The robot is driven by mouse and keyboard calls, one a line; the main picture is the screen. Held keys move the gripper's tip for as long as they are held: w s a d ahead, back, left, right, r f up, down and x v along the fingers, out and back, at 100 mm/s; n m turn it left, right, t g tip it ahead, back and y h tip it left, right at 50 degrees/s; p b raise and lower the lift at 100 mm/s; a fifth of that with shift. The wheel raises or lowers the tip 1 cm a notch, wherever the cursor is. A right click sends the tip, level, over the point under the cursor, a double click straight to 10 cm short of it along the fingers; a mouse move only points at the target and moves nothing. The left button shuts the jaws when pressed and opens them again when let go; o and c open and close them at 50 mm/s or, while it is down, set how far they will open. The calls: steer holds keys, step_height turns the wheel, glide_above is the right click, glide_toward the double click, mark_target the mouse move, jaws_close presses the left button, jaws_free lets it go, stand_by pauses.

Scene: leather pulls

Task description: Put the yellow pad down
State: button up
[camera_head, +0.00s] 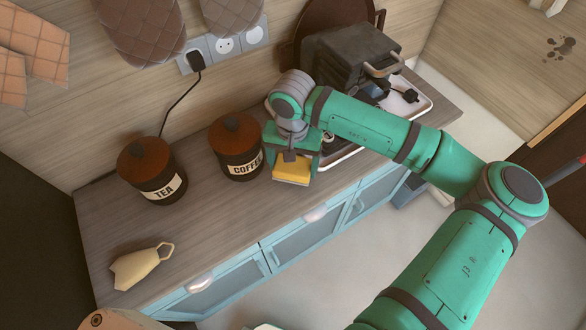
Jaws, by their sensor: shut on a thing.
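The yellow pad (291,170) is held at the end of my green arm, near the front edge of the wooden counter (220,205). My gripper (290,157) is shut on the yellow pad; the fingers are small and partly hidden by the wrist. The pad is to the right of the coffee jar. I cannot tell from this view whether the pad touches the counter or hangs just above it.
A coffee jar (236,147) and a tea jar (152,171) stand left of my gripper. A pale yellow object with a loop (141,266) lies at the front left. A dark appliance (345,62) stands behind my arm. The counter's front middle is clear.

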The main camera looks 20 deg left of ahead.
mark_target(293, 165)
steer(key=shift+f, duration=1.2)
steer(key=o, duration=0.9)
steer(key=shift+f, duration=0.15)
step_height(293, 165, up, 12)
steer(key=shift+r, duration=0.2)
